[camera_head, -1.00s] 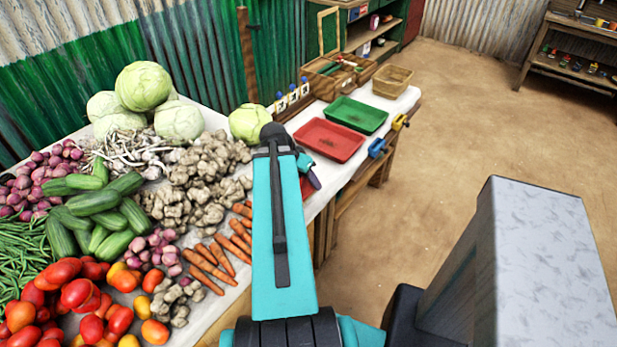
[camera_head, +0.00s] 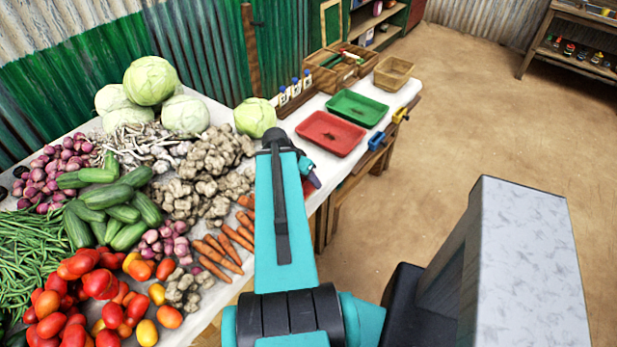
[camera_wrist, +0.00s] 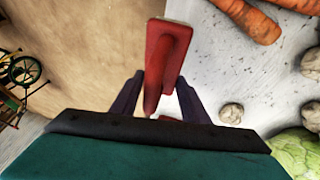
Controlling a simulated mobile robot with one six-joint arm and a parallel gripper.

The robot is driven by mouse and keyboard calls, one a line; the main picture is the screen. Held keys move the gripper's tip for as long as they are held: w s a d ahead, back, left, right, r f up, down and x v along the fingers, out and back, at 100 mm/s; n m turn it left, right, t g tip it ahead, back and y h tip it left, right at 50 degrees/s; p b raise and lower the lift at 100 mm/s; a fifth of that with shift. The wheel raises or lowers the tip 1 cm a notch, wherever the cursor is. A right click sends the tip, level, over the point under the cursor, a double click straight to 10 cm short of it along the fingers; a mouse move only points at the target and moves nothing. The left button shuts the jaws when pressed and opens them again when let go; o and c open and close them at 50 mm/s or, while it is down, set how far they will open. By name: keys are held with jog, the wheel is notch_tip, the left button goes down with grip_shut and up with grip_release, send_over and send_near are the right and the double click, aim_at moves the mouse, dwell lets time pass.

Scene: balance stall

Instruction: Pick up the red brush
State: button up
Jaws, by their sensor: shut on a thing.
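The red brush (camera_wrist: 165,55) is between the two dark fingers of my gripper (camera_wrist: 160,98) in the wrist view. Its long red body points away from the palm, and the fingers are shut on its near part. The lower end of the brush is partly hidden by my gripper's body. In the head view my gripper (camera_head: 312,178) is beyond the end of my teal arm, over the right edge of the table, and a small red patch shows beside it. I cannot tell how high the brush is above the table.
A red tray (camera_head: 331,133) and a green tray (camera_head: 357,107) lie further along the table, with a woven basket (camera_head: 393,73) behind. Carrots (camera_head: 222,250), a cabbage (camera_head: 255,117) and ginger lie left of my arm.

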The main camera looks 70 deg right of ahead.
dwell(0.5)
jog(key=o, duration=0.6)
jog(key=c, duration=0.4)
jog(key=shift+w+r, duration=0.1)
jog(key=shift+w, duration=0.2)
jog(key=w+a+r+n+t+b, duration=0.1)
jog(key=w+a+r+n, duration=0.4)
jog(key=w, duration=0.6)
jog(key=w+a+r+n+t+h+b, duration=0.1)
jog(key=w+a+r+n+t, duration=0.15)
jog(key=w+a, duration=0.65)
jog(key=w+a+r+n+t+b, duration=0.1)
jog(key=w+a+r+n, duration=0.3)
jog(key=w, duration=0.8)
jog(key=w+a+r+n+t, duration=0.1)
jog(key=w+a+r+n, duration=0.2)
jog(key=a, duration=0.8)
jog(key=w+a+r+n+t+y+b, duration=0.1)
jog(key=w+a+r, duration=0.3)
jog(key=a, duration=0.8)
jog(key=w+a+r+n+t+y+b, duration=0.1)
jog(key=w+a+r+n, duration=0.2)
jog(key=a, duration=0.8)
jog(key=shift+w+a+r+n, duration=0.2)
jog(key=shift+r+n, duration=0.25)
jog(key=shift+r, duration=0.25)
jog(key=shift+w+a+r+n, duration=0.1)
jog(key=shift+a+r+n, duration=0.1)
jog(key=shift+r+n, duration=0.35)
